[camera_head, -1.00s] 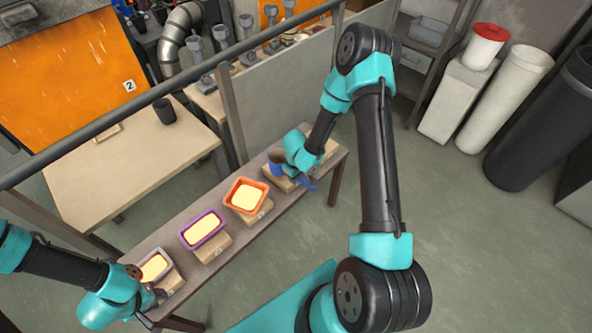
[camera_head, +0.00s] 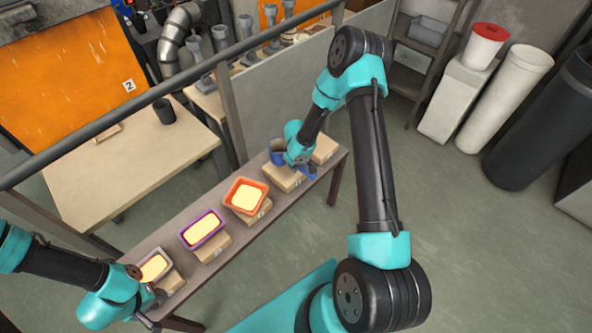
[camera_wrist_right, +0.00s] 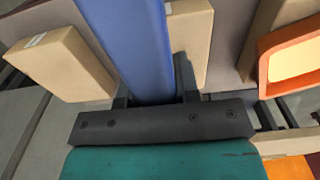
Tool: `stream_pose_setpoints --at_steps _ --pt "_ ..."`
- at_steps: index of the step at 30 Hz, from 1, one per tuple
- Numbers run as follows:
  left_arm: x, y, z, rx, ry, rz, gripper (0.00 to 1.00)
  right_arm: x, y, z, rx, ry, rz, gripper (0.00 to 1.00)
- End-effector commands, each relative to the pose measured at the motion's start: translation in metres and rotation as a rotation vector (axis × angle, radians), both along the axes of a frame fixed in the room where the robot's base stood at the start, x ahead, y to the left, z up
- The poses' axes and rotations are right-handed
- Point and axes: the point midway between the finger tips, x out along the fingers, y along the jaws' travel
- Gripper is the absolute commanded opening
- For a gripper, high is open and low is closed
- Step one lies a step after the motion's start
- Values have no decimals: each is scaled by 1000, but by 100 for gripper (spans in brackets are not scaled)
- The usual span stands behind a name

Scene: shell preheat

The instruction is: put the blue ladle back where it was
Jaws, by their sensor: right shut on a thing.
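The blue ladle (camera_head: 277,152) is at the far right end of the narrow bench, partly hidden by my right arm. My right gripper (camera_head: 302,164) is shut on it. In the right wrist view, the ladle's flat blue handle (camera_wrist_right: 125,45) runs between the jaws of my right gripper (camera_wrist_right: 150,95). It passes over or beside the wooden blocks; its height above them is unclear. My left gripper (camera_head: 155,298) is at the bench's near left end, beside the grey tray (camera_head: 155,266); its jaws are too small to read.
The bench (camera_head: 180,224) also holds a purple tray (camera_head: 203,230) and an orange tray (camera_head: 246,196), both with pale yellow contents. Wooden blocks (camera_head: 284,178) and (camera_head: 325,149) stand at the right end. A rail (camera_head: 175,95) and a grey panel (camera_head: 275,105) are behind the bench.

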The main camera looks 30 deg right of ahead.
Motion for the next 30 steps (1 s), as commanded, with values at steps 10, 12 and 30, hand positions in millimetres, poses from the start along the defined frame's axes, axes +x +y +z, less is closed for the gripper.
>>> stream_pose_setpoints --at_steps 10,12,30 --pt "0 0 0 0 0 0 31 3 -2 -27 1 0 0 1" --pt "0 0 0 0 0 0 31 3 -2 -32 1 0 1 1" --pt "0 0 0 0 0 0 31 3 -2 -38 1 -1 1 42"
